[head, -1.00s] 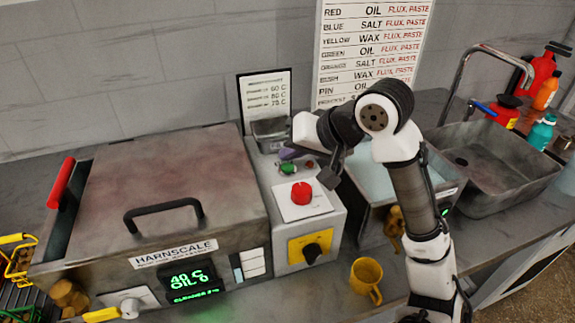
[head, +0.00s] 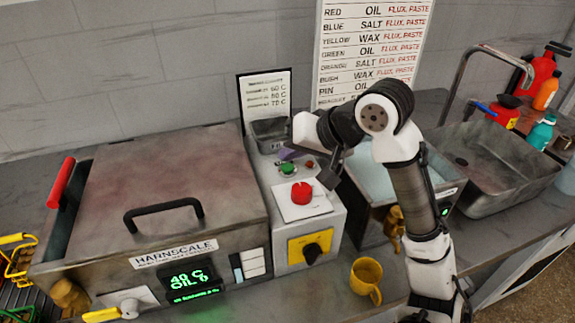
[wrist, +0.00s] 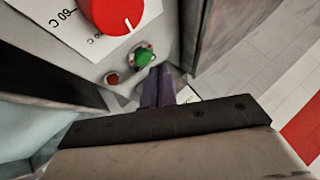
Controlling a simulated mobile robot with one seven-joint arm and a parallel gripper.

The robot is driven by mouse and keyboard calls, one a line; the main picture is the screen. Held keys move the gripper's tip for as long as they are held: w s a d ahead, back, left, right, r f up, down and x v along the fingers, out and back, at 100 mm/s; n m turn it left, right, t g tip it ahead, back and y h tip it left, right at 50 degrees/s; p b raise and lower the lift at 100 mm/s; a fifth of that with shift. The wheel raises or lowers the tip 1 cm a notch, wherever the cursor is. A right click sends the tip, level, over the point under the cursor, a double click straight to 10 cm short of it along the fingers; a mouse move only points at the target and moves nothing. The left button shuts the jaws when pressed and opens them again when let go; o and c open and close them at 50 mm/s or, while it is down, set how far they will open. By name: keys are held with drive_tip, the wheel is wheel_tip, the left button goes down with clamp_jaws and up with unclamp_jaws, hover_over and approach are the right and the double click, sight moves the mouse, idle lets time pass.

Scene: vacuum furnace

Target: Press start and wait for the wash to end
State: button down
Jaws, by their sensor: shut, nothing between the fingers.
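The green button (head: 288,169) sits on top of the grey control box, next to a smaller red button or lamp (head: 309,164). In the wrist view the green button (wrist: 143,57) shows clear, with the small red one (wrist: 113,79) beside it. My gripper (head: 288,154) is shut and empty, its purple fingers just behind the green button. In the wrist view my fingertips (wrist: 158,72) end close beside that button; I cannot tell whether they touch it. The washer's green display (head: 190,281) reads 40 C and OIL 0, with a small line too blurred to read.
The control box also carries a red knob (head: 302,193) and a black knob on a yellow plate (head: 311,249). The lidded HARNSCALE washer (head: 170,190) stands left. A small metal tray (head: 270,132) is behind; a water basin (head: 375,180) and yellow mug (head: 367,279) are right.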

sight(292, 169)
drive_tip(key=shift+f, duration=0.1)
drive_tip(key=shift+f, duration=0.3)
drive_tip(key=shift+f+b, duration=0.35)
idle(0.5)
idle(0.3)
drive_tip(key=shift+r+p, duration=0.8)
drive_tip(key=shift+p, duration=0.05)
wheel_tip(292, 169, up, 5)
drive_tip(key=p, duration=0.5)
